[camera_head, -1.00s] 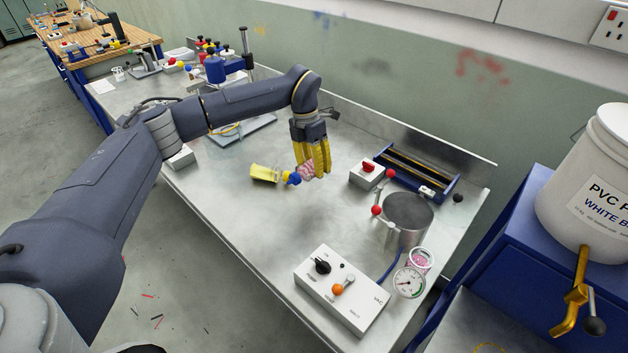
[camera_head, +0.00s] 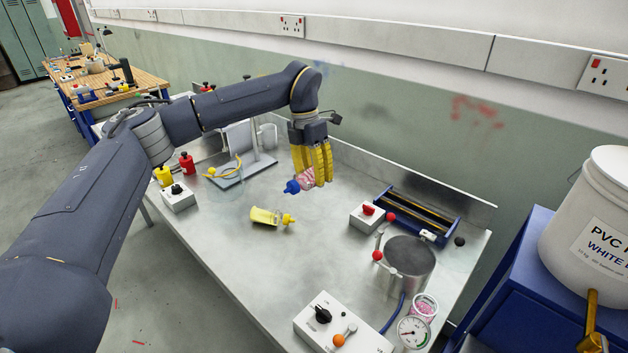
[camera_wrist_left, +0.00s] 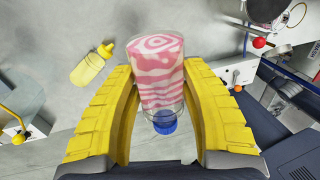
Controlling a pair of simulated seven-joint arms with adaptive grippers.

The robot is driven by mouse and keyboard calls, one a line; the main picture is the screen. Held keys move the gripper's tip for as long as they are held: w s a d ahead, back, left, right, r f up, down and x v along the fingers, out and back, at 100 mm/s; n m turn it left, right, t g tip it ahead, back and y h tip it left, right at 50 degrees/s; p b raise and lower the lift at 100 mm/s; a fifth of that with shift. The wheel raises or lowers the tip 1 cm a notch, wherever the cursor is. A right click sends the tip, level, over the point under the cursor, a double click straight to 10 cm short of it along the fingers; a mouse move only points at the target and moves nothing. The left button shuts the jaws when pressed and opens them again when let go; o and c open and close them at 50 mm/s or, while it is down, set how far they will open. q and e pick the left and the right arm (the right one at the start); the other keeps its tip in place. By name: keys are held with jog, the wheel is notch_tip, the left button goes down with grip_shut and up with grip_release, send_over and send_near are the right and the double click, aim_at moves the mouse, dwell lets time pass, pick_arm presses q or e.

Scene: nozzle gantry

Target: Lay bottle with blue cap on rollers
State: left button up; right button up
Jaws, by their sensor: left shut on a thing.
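The bottle with the blue cap (camera_head: 307,179) has a clear body with a pink-and-white pattern. My left gripper (camera_head: 316,184), with yellow fingers, is shut on its body and holds it above the bench. In the head view the blue cap sticks out to the left of the fingers. In the left wrist view the bottle (camera_wrist_left: 160,72) lies between the two fingers (camera_wrist_left: 160,100), cap towards the palm. The rollers (camera_head: 414,208) sit in a blue frame at the back right of the bench, to the right of my left gripper, with nothing on them. My right gripper is not in view.
A yellow bottle (camera_head: 267,216) lies on the bench below and left of the gripper. A switch box (camera_head: 367,217) with a red knob stands in front of the rollers, near a metal pot (camera_head: 408,264). A control box (camera_head: 340,325) is at the front.

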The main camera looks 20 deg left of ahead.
pick_arm(q)
jog(key=shift+r, duration=1.4)
